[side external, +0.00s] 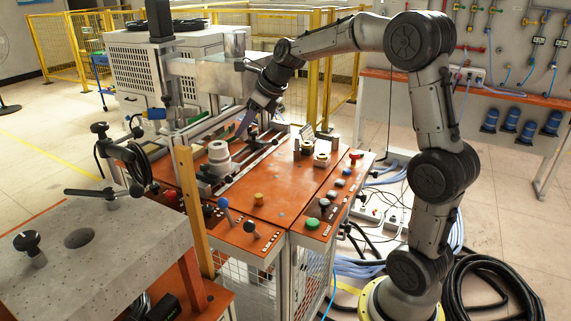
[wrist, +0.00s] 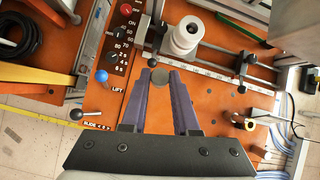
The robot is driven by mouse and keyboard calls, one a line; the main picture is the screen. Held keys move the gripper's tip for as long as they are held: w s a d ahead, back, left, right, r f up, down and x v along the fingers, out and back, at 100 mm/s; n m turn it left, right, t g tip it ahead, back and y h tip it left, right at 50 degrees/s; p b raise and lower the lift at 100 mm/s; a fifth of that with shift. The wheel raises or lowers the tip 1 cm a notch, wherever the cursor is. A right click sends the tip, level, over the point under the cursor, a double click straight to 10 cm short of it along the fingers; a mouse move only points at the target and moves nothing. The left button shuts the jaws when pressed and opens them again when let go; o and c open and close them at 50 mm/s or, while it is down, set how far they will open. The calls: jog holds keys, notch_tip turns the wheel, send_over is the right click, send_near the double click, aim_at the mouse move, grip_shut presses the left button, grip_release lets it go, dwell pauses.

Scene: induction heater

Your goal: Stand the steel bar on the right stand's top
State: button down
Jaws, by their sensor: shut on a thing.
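My gripper (wrist: 160,80) is shut on the steel bar (wrist: 160,76), whose round grey end shows between the two fingertips in the wrist view. In the side external view my gripper (side external: 246,124) hangs tilted over the orange table, and the bar cannot be made out there. A white round stand (side external: 218,151) on a grey base sits on the rails, left of and below the fingers. It also shows in the wrist view (wrist: 185,38), beyond the fingertips and slightly right, apart from the bar. I cannot tell whether this is the right stand.
The orange table (side external: 285,180) carries rails, small posts and brass pieces (side external: 321,159). A blue-knobbed lever (side external: 223,203) and a green button (side external: 312,223) stand at the front. A metal bracket (side external: 207,68) rises behind the rails. A wooden post (side external: 187,195) stands at the left.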

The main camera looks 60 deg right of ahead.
jog(key=s+a+f+m+h, duration=0.1)
jog(key=s+a+f+m, duration=0.15)
jog(key=s+f, duration=0.8)
jog(key=shift+m+t, duration=0.3)
jog(key=shift+m, duration=0.05)
jog(key=w+f, duration=0.1)
jog(key=w, duration=0.2)
jog(key=w+f, duration=0.2)
jog(key=w, duration=0.2)
jog(key=w+d+f, duration=0.1)
jog(key=w+f, duration=0.1)
jog(key=w, duration=0.1)
jog(key=shift+w+f, duration=0.1)
jog(key=shift+w, duration=0.25)
jog(key=w+f, duration=0.2)
jog(key=w, duration=0.1)
jog(key=shift+w+d+f, duration=0.15)
jog(key=shift+d+f, duration=0.05)
jog(key=shift+f, duration=0.15)
jog(key=c, duration=0.7)
grip_release()
jog(key=shift+o, duration=0.2)
